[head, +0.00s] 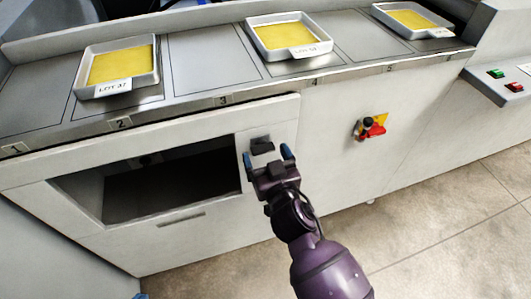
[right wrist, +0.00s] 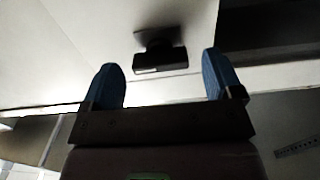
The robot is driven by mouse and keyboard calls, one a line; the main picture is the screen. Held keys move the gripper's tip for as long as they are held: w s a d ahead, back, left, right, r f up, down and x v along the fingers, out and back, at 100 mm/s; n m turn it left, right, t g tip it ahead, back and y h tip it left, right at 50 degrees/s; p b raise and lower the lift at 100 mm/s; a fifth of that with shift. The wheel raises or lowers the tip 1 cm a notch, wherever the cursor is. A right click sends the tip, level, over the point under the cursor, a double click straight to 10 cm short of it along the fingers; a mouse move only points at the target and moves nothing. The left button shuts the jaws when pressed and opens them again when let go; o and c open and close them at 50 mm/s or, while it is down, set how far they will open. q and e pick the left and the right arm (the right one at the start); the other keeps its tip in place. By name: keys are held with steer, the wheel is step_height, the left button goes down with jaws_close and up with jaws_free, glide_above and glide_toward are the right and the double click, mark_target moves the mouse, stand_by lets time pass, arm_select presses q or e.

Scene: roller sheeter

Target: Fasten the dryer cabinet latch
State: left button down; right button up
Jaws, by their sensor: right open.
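The dryer cabinet (head: 180,225) is the pale front under the counter, with a dark rectangular window opening (head: 170,180). Its latch is a small black block (head: 262,146) at the right of the opening. The latch also shows in the right wrist view (right wrist: 160,58), ahead of the fingers and between them. My right gripper (head: 268,156) is open, with one blue fingertip on each side of the latch in the head view. In the right wrist view the open fingers (right wrist: 167,80) have nothing between them; I cannot tell whether they touch the cabinet. My left gripper is not in view.
Three trays with yellow sheets stand on the counter, at left (head: 120,68), middle (head: 288,38) and right (head: 411,19). A red and yellow rotary switch (head: 371,126) sits right of the latch. A button panel (head: 505,84) juts out at far right. The floor (head: 440,230) is clear.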

steer(key=shift+w+a, duration=0.1)
steer(key=shift+w, duration=0.3)
steer(key=c, duration=0.9)
